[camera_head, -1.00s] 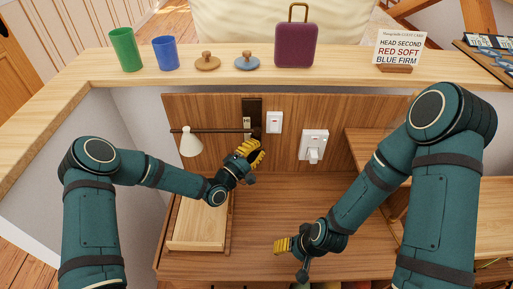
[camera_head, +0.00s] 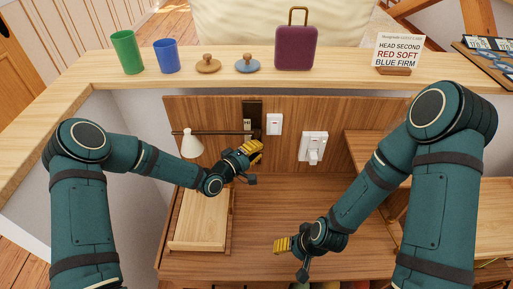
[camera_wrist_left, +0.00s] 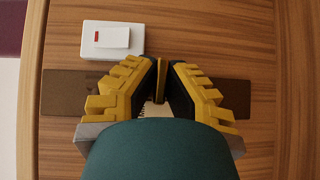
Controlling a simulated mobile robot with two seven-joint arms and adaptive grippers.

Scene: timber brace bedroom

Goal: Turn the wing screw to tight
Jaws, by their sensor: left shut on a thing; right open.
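My left gripper (camera_head: 256,150) is in front of the wooden back panel, just below the dark mounting plate (camera_head: 252,117). In the left wrist view, its yellow-and-black fingers (camera_wrist_left: 160,82) are nearly together on a small brass-coloured piece (camera_wrist_left: 161,78), which looks like the wing screw. The fingers hide most of it. In the head view the gripper hides the wing screw. A lamp with a white shade (camera_head: 191,145) and a dark rod (camera_head: 212,132) extends left from the plate. My right gripper (camera_head: 283,244) is open and empty over the lower desk.
A pale wooden tray (camera_head: 198,220) lies below the lamp. Cups, knobs, a purple bag (camera_head: 296,48) and a sign (camera_head: 400,50) stand on the upper shelf.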

